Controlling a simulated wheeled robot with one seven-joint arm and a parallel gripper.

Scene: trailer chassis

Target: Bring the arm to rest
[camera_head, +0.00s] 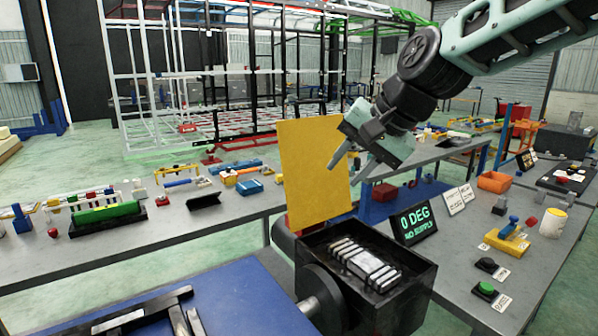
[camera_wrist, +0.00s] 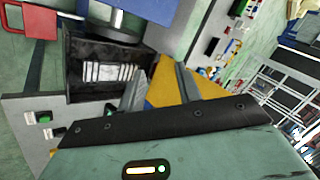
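My gripper (camera_head: 348,170) hangs from the raised arm at upper right, in front of the right part of an upright yellow panel (camera_head: 305,185). Its two fingers are apart, and I see nothing held between them. In the wrist view my gripper (camera_wrist: 160,72) also shows its fingers spread, with the yellow panel (camera_wrist: 163,92) behind them. I cannot tell whether a finger touches the panel. Below is an open black box (camera_head: 415,268) with several silver bars (camera_head: 362,262) inside; the box (camera_wrist: 85,48) shows in the wrist view too.
A display reading "0 DEG" (camera_head: 416,222) stands beside the box. The right grey table (camera_head: 548,275) bears a green button (camera_head: 486,288), a yellow fixture (camera_head: 507,240) and a white cup (camera_head: 552,222). Parts and tools lie on the left bench (camera_head: 165,232). A frame structure stands behind.

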